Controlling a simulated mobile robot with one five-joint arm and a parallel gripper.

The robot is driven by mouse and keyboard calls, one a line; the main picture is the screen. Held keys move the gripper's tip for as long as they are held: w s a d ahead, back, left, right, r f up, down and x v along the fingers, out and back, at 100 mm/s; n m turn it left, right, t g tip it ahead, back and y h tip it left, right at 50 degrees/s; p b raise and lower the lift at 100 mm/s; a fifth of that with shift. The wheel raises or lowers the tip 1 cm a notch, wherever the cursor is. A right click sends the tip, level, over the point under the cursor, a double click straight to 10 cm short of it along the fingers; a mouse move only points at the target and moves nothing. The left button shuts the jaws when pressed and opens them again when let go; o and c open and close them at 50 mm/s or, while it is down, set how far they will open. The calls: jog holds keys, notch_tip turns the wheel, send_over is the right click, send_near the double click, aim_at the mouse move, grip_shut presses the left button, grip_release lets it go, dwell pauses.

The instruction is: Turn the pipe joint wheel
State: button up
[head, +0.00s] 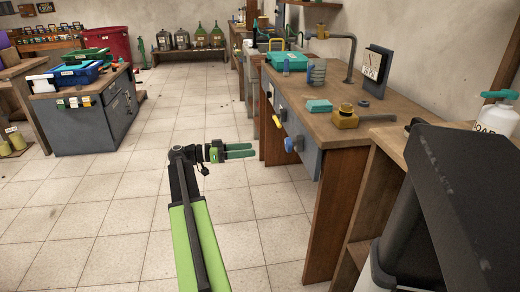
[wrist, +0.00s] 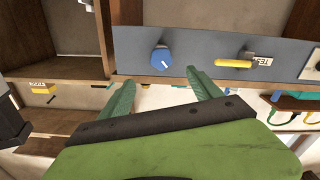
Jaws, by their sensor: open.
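A blue wheel-like knob (head: 292,143) with a pale mark sits on the grey front panel of the wooden workbench; it is the likeliest pipe joint wheel in view. In the wrist view the blue knob (wrist: 162,61) shows beyond the gap between my fingertips. A yellow lever handle (head: 278,121) is left of it in the head view and right of it in the wrist view (wrist: 235,63), beside a label reading TEST. My gripper (head: 255,150) is open and empty, left of the knob and apart from it. My fingers (wrist: 162,90) are spread wide in the wrist view.
A wooden bench leg (head: 335,210) stands below right of the knob. Open tiled floor (head: 130,210) lies to the left.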

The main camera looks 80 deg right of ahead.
aim_at(286, 146)
jog(key=shift+w+a, duration=0.15)
jog(key=shift+w, duration=0.05)
jog(key=s+d+m, duration=0.1)
jog(key=s+d, duration=0.1)
jog(key=s, duration=0.3)
jog(key=s+d+m, duration=0.1)
jog(key=s+d, duration=0.2)
jog(key=s, duration=0.2)
jog(key=s+d+m, duration=0.1)
jog(key=s+d, duration=0.1)
jog(key=s, duration=0.3)
jog(key=shift+d, duration=0.15)
